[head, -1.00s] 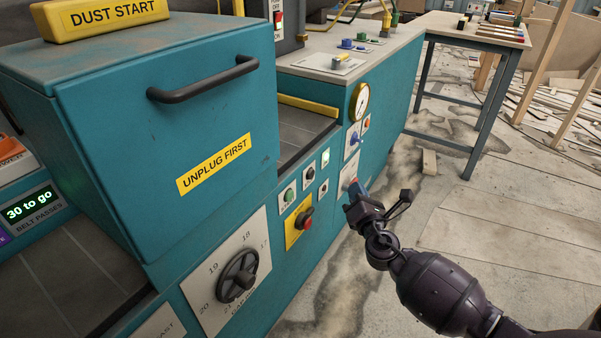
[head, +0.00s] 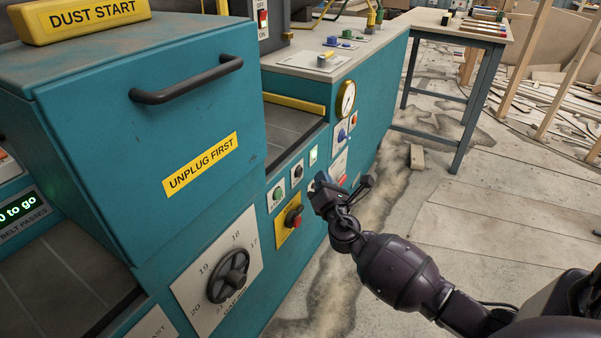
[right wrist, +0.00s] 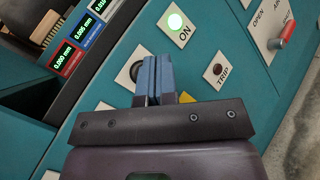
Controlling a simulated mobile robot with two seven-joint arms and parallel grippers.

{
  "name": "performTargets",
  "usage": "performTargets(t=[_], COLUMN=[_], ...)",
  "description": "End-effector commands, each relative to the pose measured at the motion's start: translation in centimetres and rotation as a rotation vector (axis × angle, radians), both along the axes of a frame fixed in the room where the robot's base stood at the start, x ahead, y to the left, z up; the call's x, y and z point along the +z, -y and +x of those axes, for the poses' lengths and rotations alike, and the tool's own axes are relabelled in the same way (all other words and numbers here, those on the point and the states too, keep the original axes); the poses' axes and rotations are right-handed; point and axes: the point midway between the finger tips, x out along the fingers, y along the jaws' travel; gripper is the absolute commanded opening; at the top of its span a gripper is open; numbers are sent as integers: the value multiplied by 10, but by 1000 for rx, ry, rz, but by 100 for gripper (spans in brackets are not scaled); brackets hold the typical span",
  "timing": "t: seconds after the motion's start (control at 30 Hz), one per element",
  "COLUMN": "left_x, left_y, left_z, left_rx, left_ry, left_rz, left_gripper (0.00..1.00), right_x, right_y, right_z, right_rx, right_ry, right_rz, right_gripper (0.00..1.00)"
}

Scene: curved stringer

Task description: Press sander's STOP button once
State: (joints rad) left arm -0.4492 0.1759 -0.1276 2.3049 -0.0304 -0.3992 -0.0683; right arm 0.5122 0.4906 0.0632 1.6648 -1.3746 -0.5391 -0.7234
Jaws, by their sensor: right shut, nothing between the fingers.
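The sander is the teal machine (head: 190,130). Its panel has a green button (head: 278,193), a dark button (head: 297,173) and a lit lamp (head: 313,155), which reads ON in the right wrist view (right wrist: 176,22). No STOP label is legible; the dark button between the green one and the lamp may be it. My right gripper (head: 320,184) is shut and empty, right of these buttons. My left gripper is out of view.
A red knob on a yellow plate (head: 291,219) sits below the buttons. A plate reading TRIP (right wrist: 218,71) and a red-handled AIR lever (right wrist: 284,36) are close to the right gripper. A large handwheel (head: 229,277) is lower left. The floor to the right is mostly open.

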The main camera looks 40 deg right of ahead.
Motion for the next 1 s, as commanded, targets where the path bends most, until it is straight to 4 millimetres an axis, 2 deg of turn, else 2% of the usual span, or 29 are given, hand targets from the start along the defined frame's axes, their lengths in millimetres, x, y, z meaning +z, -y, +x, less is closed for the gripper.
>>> performTargets(t=[0.1,0.3,1.0], left_x=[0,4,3], left_y=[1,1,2], left_z=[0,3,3], left_rx=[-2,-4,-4], left_ry=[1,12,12], left_rz=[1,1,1], left_gripper=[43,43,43], right_x=[-1,0,0], right_y=[-5,-9,-10], right_z=[11,21,23], right_rx=[0,0,0], right_ry=[0,0,0], right_rz=[1,1,0], right_gripper=[0,0,0])
